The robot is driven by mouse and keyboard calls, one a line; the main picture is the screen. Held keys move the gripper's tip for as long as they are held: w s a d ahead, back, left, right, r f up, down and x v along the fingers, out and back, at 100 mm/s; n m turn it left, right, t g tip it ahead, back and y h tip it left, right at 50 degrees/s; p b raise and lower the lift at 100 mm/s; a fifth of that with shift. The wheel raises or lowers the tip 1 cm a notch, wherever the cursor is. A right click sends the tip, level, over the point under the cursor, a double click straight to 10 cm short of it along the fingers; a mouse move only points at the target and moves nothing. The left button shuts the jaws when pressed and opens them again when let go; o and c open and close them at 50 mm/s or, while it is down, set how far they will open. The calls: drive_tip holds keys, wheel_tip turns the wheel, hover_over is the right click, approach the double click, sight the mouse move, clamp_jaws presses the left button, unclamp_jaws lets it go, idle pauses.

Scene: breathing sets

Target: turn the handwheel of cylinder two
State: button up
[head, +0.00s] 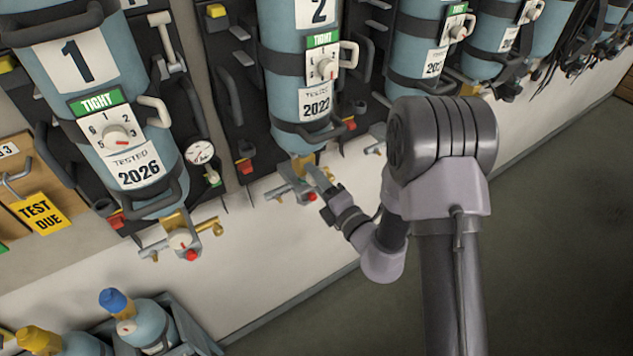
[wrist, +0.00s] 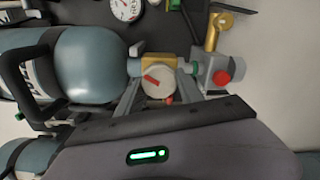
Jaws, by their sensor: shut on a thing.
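Cylinder two (head: 291,52) is a blue-grey bottle strapped upright to its backplate, with a "2" label, a green TIGHT tag and a "TESTED 2022" label. Its brass valve (head: 303,166) is at the bottom end. My gripper (head: 318,188) is at this valve, and the handwheel is mostly hidden there in the head view. In the wrist view, the pale round handwheel (wrist: 158,84) with a red mark sits on the brass valve body (wrist: 158,62). My gripper's fingers (wrist: 159,97) lie on both sides of the handwheel, shut on it.
Cylinder one (head: 98,85) hangs to the left, with a gauge (head: 200,152) beside it. More cylinders hang to the right. A grey block with a red button (wrist: 222,77) lies beside the handwheel. Small bottles stand in a crate (head: 190,322) at lower left. The dark floor is clear.

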drive_tip(key=n+b, duration=0.3)
drive_tip(key=n, duration=0.2)
drive_tip(key=shift+w+f+n, duration=0.1)
drive_tip(key=shift+f+n, duration=0.05)
drive_tip(key=shift+n, duration=0.15)
drive_tip(key=n+b, duration=0.3)
drive_tip(key=n, duration=0.2)
drive_tip(key=shift+d+f+n, duration=0.1)
drive_tip(key=shift+n, duration=0.2)
drive_tip(key=n+b, duration=0.4)
drive_tip(key=n, duration=0.1)
drive_tip(key=shift+w+d+b, duration=0.1)
drive_tip(key=shift+b, duration=0.3)
drive_tip(key=n+b, duration=0.5)
drive_tip(key=n, duration=0.1)
drive_tip(key=shift+d, duration=0.1)
drive_tip(key=n+b, duration=0.6)
drive_tip(key=b, duration=0.2)
drive_tip(key=shift+b, duration=0.3)
drive_tip(key=n+b, duration=0.6)
drive_tip(key=b, duration=0.5)
drive_tip(key=shift+n, duration=0.3)
drive_tip(key=n+b, duration=0.3)
drive_tip(key=shift+r+n, duration=0.3)
drive_tip(key=shift+r, duration=0.1)
drive_tip(key=shift+r+n, duration=0.15)
drive_tip(key=shift+n, duration=1.65)
